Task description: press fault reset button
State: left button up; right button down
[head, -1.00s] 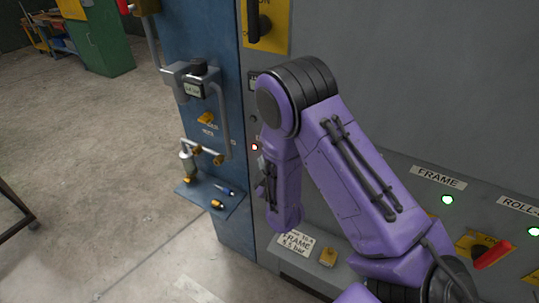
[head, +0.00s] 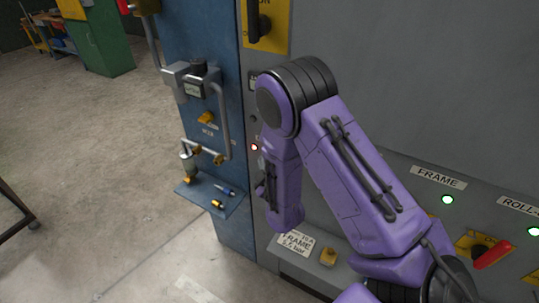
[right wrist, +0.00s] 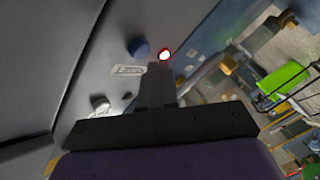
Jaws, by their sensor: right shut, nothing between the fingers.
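A round blue button (right wrist: 138,48) sits on the grey cabinet face in the right wrist view, with a small white label (right wrist: 127,71) beside it whose text I cannot read. A lit red lamp (right wrist: 165,55) is to its right and also shows in the head view (head: 254,147). My right gripper (right wrist: 158,72) is shut and empty, its fingertips pointing at the panel just below the lamp and button in the picture. I cannot tell whether they touch the panel. In the head view my purple right arm hides the button. My left gripper is in neither view.
A blue post with pipes and a small shelf (head: 212,197) stands left of the cabinet. A yellow plate with a black handle (head: 264,25) is above. A green lamp (head: 447,199) and a red handle (head: 492,254) are at lower right. Open floor lies left.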

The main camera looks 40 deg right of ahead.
jog(key=shift+w+d, duration=0.15)
jog(key=shift+d, duration=0.25)
jog(key=shift+w+d, duration=0.2)
jog(key=shift+d, duration=0.2)
dwell(0.7)
dwell(0.3)
jog(key=shift+s+a, duration=0.35)
jog(key=shift+a, duration=0.45)
jog(key=a, duration=0.1)
jog(key=s+a, duration=0.1)
jog(key=a, duration=0.1)
jog(key=s+a, duration=0.1)
jog(key=shift+a, duration=0.3)
jog(key=shift+f, duration=0.1)
dwell(0.4)
